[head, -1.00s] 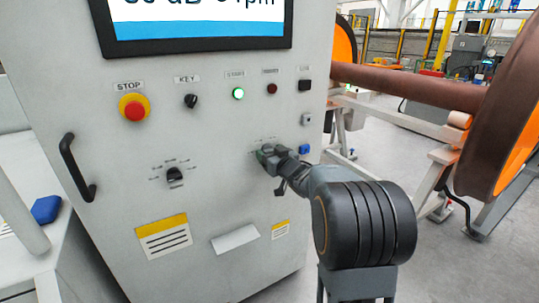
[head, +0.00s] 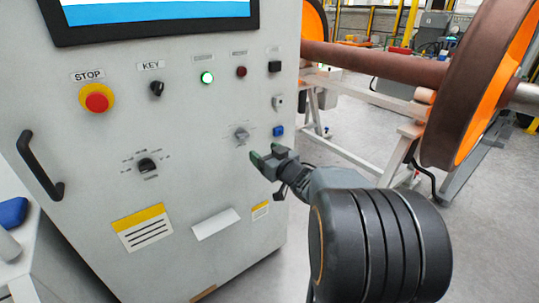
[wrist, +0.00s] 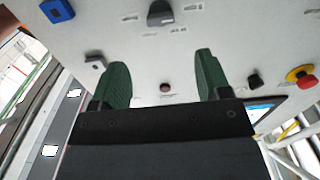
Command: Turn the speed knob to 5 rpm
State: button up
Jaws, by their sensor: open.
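A grey knob (head: 241,134) with small marks around it is on the cabinet front; its labels are too small to read. A black selector knob (head: 147,166) with marks around it sits lower left. I cannot read which is the speed knob. My gripper (head: 267,154) is open and empty, just below right of the grey knob and apart from it. In the wrist view the panel appears upside down. The grey knob (wrist: 160,13) shows at the top edge, beyond my green fingertips (wrist: 160,62) and not between them.
The cabinet also carries a red stop button (head: 96,98), a key switch (head: 157,89), a lit green button (head: 207,78), a red button (head: 241,72) and a blue button (head: 278,131). A door handle (head: 40,168) juts out at left. A wheelset (head: 470,90) stands at right.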

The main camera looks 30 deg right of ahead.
jog(key=shift+s+d, duration=0.1)
jog(key=shift+s, duration=0.9)
notch_tip(320, 180, up, 7)
jog(key=s+a+m+g+h+p, duration=0.25)
jog(key=g+h+p, duration=0.2)
jog(key=p, duration=0.55)
jog(key=s+a+r+n+g+y+p, duration=0.1)
jog(key=s+a+r+g+y+p, duration=0.1)
jog(key=s+a+g+p, duration=0.7)
jog(key=s+a, duration=0.2)
jog(key=s, duration=0.3)
jog(key=shift+s+a+r+g, duration=0.15)
jog(key=shift+a+r+g, duration=0.2)
jog(key=shift+a+r, duration=0.05)
